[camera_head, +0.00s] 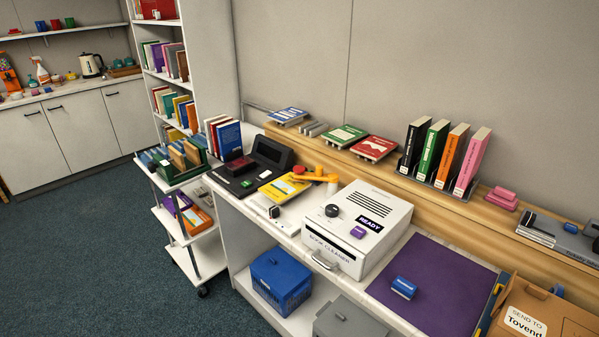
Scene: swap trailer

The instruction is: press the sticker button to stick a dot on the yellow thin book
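A thin yellow book (274,193) with a pale label lies flat on the counter, left of the white book cleaner (366,225). An orange arm-like part (316,176) with rounded ends is close to the book's right end; I cannot tell whether they touch. A small white device (265,205) with a dark part is in front of the book. I cannot tell for sure which part is the sticker button, and I cannot make out a dot on the book. Neither of my grippers is in view.
A black device (270,155) stands behind the book. The cleaner has a dark knob, a purple button and a READY sign. A purple mat (440,280) with a blue block is at right. Upright books (443,155) stand on the wooden ledge. A loaded cart (203,258) is at left.

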